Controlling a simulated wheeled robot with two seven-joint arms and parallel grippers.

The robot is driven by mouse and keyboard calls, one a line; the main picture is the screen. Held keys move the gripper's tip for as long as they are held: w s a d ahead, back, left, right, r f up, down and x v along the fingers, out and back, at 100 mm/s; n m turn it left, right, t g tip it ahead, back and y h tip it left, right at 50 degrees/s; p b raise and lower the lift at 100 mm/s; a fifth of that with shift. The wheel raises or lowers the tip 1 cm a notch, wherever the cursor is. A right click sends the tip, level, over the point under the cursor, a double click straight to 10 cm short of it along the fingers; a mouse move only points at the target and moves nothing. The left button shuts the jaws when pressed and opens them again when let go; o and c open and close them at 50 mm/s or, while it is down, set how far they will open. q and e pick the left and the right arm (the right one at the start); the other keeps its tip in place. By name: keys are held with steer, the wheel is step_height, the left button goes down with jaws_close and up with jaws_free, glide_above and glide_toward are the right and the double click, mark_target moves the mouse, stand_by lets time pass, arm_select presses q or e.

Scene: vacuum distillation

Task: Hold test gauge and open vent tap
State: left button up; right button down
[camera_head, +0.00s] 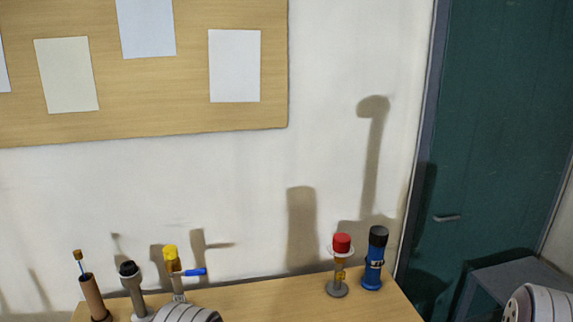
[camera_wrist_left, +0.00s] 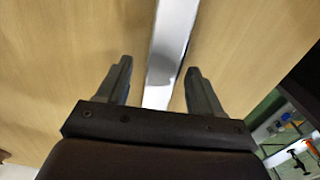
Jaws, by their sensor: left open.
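In the head view, a yellow-topped fitting with a blue lever (camera_head: 173,262) stands at the left of the table; it may be the vent tap, but I cannot tell. A red-capped piece on a grey round base (camera_head: 341,244) stands near the right end. I cannot make out which thing is the test gauge. In the left wrist view, my left gripper (camera_wrist_left: 158,65) is open, its two dark fingers apart. A shiny pale strip (camera_wrist_left: 172,45) shows between and beyond the fingers; I cannot tell whether they touch it. My right gripper is not in view.
A blue cylinder with a black cap (camera_head: 375,258) stands beside the red-capped piece. A grey black-topped post (camera_head: 131,277) and a brown tube (camera_head: 93,298) stand at the left. The table (camera_head: 275,298) is bare between the groups. Wall and teal door (camera_head: 500,130) lie behind.

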arm_select(q)
step_height(320, 180, up, 12)
stand_by(0.3)
